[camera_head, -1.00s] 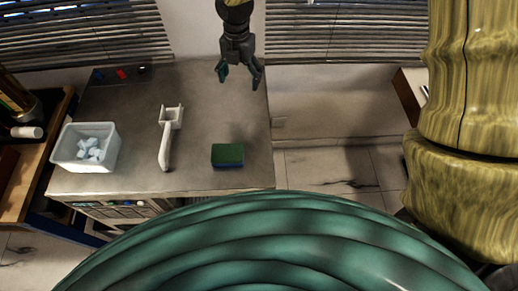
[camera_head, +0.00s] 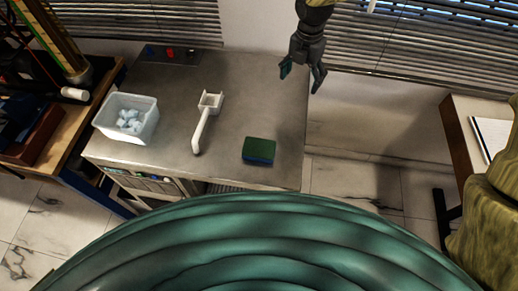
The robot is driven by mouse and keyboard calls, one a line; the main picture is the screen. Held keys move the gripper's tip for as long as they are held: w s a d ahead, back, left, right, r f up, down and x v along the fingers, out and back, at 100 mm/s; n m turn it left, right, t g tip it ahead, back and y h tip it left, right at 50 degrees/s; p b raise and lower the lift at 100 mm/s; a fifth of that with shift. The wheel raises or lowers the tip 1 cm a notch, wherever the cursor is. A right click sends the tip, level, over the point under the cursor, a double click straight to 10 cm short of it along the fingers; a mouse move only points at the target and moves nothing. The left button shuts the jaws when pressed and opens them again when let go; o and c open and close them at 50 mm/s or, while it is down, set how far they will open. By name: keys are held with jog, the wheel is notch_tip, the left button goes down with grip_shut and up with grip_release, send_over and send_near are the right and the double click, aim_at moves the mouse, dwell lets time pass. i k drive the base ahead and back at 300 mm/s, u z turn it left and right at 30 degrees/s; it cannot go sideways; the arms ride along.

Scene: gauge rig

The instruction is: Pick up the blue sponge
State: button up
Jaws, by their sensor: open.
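The blue sponge (camera_head: 259,151) lies on the front right part of the grey counter (camera_head: 225,125). Its top is dark green and its lower layer is blue. My gripper (camera_head: 301,81) hangs above and beyond the sponge, up and to the right of it in the picture, near the counter's right edge. The fingers point down and stand apart, with nothing between them. The gripper does not touch the sponge. Nothing covers the sponge.
A white bin (camera_head: 127,118) with pale crumpled pieces stands at the counter's left. A white long-handled tool (camera_head: 204,122) lies between bin and sponge. Small red and blue items (camera_head: 169,53) are at the back. A wooden desk (camera_head: 461,150) stands at the right.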

aim_at(259, 150)
jog(key=k, duration=1)
